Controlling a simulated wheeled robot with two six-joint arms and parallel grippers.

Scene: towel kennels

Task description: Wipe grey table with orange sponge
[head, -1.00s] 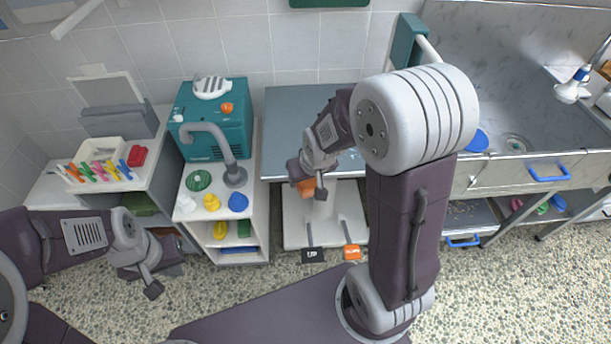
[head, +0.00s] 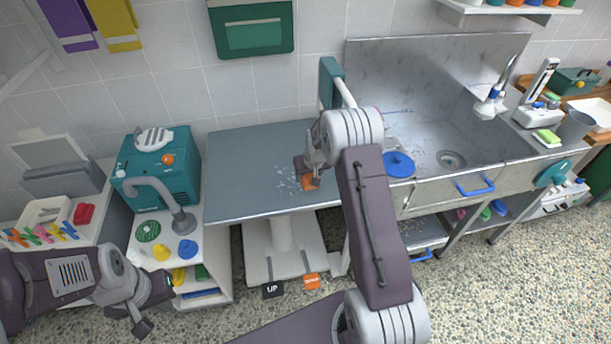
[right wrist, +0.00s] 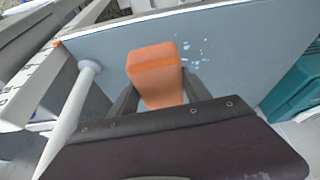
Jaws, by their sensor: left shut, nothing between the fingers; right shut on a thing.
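The grey table (head: 240,160) stands in the middle of the head view, on a white column and base. The orange sponge (head: 309,182) is at the right part of its top, and it also shows in the right wrist view (right wrist: 156,72). My right gripper (head: 311,176) is shut on the sponge; whether the sponge touches the top is hard to tell. White spots (head: 287,184) lie on the table just left of the sponge and show in the right wrist view too (right wrist: 188,50). My left gripper (head: 142,325) is shut and empty at the lower left, away from the table.
A teal machine (head: 160,170) on a white cabinet stands left of the table. A steel sink counter (head: 440,140) with a blue round lid (head: 399,165) adjoins on the right. Pedals (head: 272,290) sit at the table's foot. The table's left half is clear.

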